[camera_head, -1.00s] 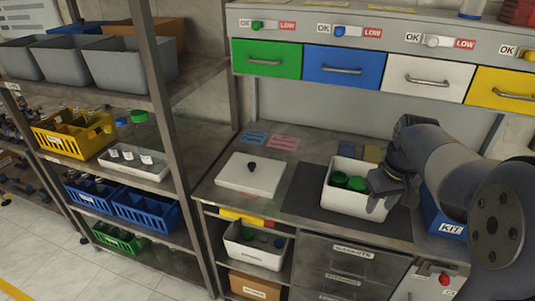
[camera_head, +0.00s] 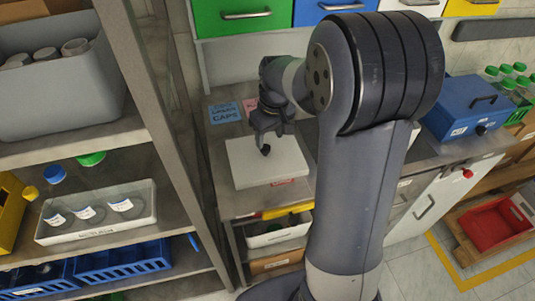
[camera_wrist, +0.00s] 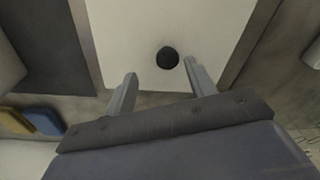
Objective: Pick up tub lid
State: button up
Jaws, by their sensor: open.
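The tub lid (camera_head: 282,165) is a flat white rectangle with a small black knob (camera_head: 265,150). My gripper (camera_head: 268,128) is over the lid, close to the knob. In the wrist view my gripper (camera_wrist: 160,82) is open and empty, with the knob between the lines of its two fingers and just past the tips. I cannot tell the exact height above the lid. My arm hides the white tub.
Drawers (camera_head: 240,15) hang above the counter. A blue box (camera_head: 468,105) stands on the counter at right. Cards (camera_head: 225,113) lie behind the lid.

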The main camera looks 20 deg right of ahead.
aim_at(265, 147)
jog(key=f, duration=0.1)
jog(key=a+f, duration=0.1)
jog(key=shift+a+f, duration=0.15)
jog(key=shift+f, duration=0.25)
jog(key=shift+w+f, duration=0.1)
jog(key=shift+f, duration=0.4)
jog(key=c, duration=1.1)
jog(key=shift+o, duration=0.2)
jog(key=shift+r, duration=0.1)
